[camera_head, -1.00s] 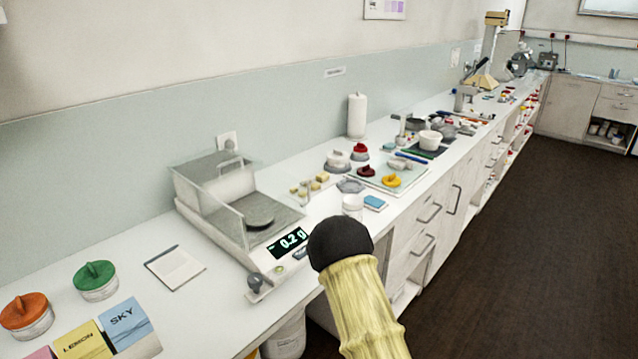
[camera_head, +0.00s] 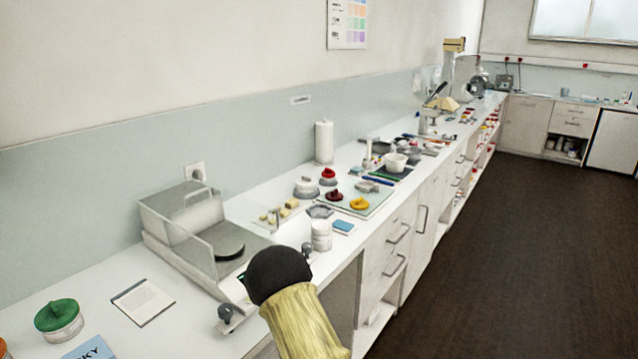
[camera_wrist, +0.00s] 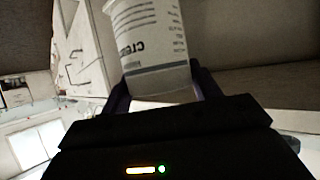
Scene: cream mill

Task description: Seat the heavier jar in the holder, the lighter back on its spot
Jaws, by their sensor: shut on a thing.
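My gripper (camera_wrist: 163,84) is shut on a pale, whitish container (camera_wrist: 150,48) with dark printed text and lines, seen upside down in the wrist view. Its far end runs out of the picture, and its contents do not show. In the head view, a green-lidded jar (camera_head: 58,319) stands at the near left of the bench. A jar with an orange lid (camera_head: 3,348) is cut off at the left edge. A small white jar (camera_head: 321,236) stands on the bench beyond my arm. I cannot tell which jar is heavier or pick out the holder.
The balance (camera_head: 190,236) with clear guards stands on the bench; its pan looks empty and my arm hides most of its display. A white card (camera_head: 142,302), a blue block (camera_head: 343,227) and a tray with coloured pieces (camera_head: 380,201) lie along the bench. Dark floor is clear at right.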

